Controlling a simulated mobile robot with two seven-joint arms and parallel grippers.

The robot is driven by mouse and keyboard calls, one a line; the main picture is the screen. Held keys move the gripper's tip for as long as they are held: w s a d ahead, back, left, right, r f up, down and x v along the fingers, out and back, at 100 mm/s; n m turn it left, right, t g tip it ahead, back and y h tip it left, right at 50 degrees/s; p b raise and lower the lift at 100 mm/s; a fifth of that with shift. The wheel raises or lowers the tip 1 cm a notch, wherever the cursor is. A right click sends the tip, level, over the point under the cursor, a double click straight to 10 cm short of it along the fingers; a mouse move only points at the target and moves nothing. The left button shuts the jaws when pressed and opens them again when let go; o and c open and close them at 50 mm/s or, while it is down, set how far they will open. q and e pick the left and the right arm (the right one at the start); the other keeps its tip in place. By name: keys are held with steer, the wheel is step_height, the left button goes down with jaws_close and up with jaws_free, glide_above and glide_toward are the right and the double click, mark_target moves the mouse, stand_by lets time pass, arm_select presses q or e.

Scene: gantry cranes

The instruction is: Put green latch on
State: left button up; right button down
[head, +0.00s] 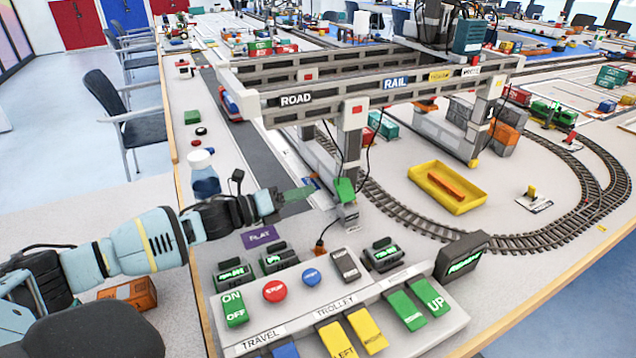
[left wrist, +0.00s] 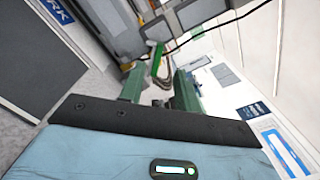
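A small green latch-like piece (head: 345,189) sits at the lower end of the near crane leg, above a small grey labelled block (head: 349,215). A narrow green piece also shows in the left wrist view (left wrist: 157,58), beyond the fingertips. My left gripper (head: 308,191) has green fingers and points right, just left of this piece and apart from it. In the left wrist view its two fingers (left wrist: 160,78) stand apart with nothing between them. A green ON/OFF rocker (head: 234,308) is on the control panel. My right gripper is not in view.
The grey crane frame (head: 352,135) stands over the table with cables hanging by its near leg. The control panel (head: 330,300) with coloured buttons lies in front. A bottle (head: 204,175) stands behind my left arm. A yellow tray (head: 447,186) lies right of the leg.

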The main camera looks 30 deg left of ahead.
mark_target(334, 183)
arm_select(q)
steer(key=shift+a, duration=0.15)
steer(key=shift+x, duration=3.9)
steer(key=shift+c, duration=0.4)
jaws_close()
